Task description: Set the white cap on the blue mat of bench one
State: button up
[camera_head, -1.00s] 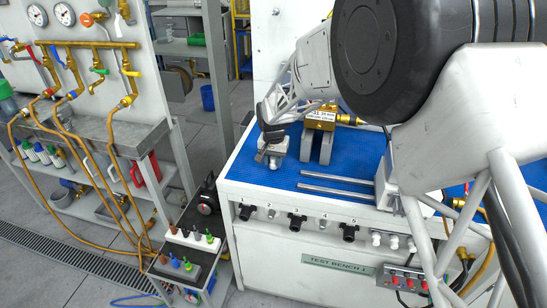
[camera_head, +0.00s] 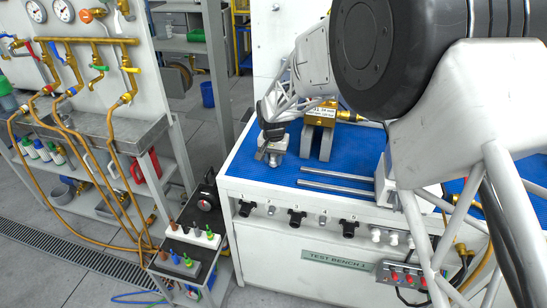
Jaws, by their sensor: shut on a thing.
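My gripper (camera_head: 272,150) is at the left part of bench one, low over the blue mat (camera_head: 245,168). It is shut on a small pale piece at its fingertips, which appears to be the white cap. The fingers hide most of it, and I cannot tell whether it touches the mat. Bench one (camera_head: 275,249) carries a "TEST BENCH 1" label on its front.
A brass fitting on a grey stand (camera_head: 320,135) is just right of my gripper. Two metal rods (camera_head: 335,180) lie on the mat in front of the stand. A small cart (camera_head: 190,240) stands at left.

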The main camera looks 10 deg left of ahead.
aim_at(273, 155)
jog(key=shift+f, duration=0.25)
jog(key=o, duration=1.1)
jog(key=shift+o, duration=0.2)
jog(key=shift+r, duration=3.9)
